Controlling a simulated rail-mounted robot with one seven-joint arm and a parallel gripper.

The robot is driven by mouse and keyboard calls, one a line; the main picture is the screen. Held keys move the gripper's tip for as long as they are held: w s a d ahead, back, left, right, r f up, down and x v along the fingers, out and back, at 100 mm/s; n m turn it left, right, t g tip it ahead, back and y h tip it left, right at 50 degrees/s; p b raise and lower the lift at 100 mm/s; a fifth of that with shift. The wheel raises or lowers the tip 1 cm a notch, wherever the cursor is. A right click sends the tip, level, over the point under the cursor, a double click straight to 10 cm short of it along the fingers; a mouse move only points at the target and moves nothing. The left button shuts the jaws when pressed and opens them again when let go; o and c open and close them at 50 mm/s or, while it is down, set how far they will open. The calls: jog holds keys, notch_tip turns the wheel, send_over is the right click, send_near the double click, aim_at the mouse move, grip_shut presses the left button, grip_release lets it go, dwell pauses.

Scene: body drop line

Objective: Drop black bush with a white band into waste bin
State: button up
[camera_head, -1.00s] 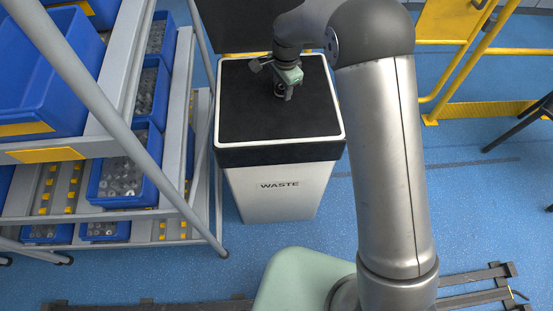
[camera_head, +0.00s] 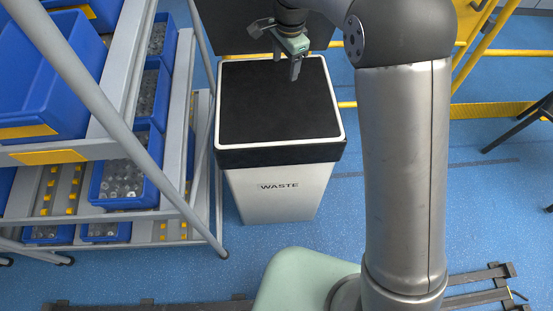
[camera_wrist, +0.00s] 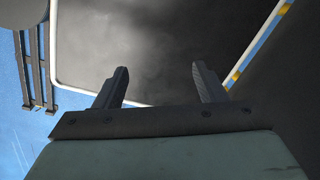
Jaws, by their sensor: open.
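The waste bin (camera_head: 280,154) is white with a black collar, a white rim and a "WASTE" label, and its top is open. My gripper (camera_head: 287,66) is above the back part of the opening, fingers pointing down. In the wrist view my gripper (camera_wrist: 160,68) has its fingers spread with nothing between them. The bin's pale rim (camera_wrist: 57,60) and dark inside fill much of that view. The black bush with a white band is not visible in either view now; the bin's inside is too dark to make out anything in it.
A grey rack (camera_head: 95,140) with blue boxes (camera_head: 125,180) of small parts stands close to the bin's left. Yellow rails (camera_head: 470,50) and a dark panel (camera_head: 225,35) are behind.

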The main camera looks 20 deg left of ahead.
notch_tip(320, 180, up, 6)
jog(key=shift+s+d, duration=0.2)
jog(key=shift+d, duration=0.05)
jog(key=shift+r, duration=0.1)
jog(key=s+d+r+n+p, duration=0.2)
jog(key=s+d+r+p, duration=0.15)
jog(key=d, duration=0.55)
jog(key=s+d+r+n+p, duration=0.1)
jog(key=s+d+r+p, duration=0.15)
jog(key=s+d, duration=0.45)
jog(key=s+d+n+p, duration=0.3)
jog(key=s+d+n, duration=0.2)
jog(key=s+d, duration=1)
jog(key=s+f, duration=0.1)
jog(key=s, duration=0.1)
jog(key=shift+s+h, duration=0.3)
jog(key=shift+s, duration=0.05)
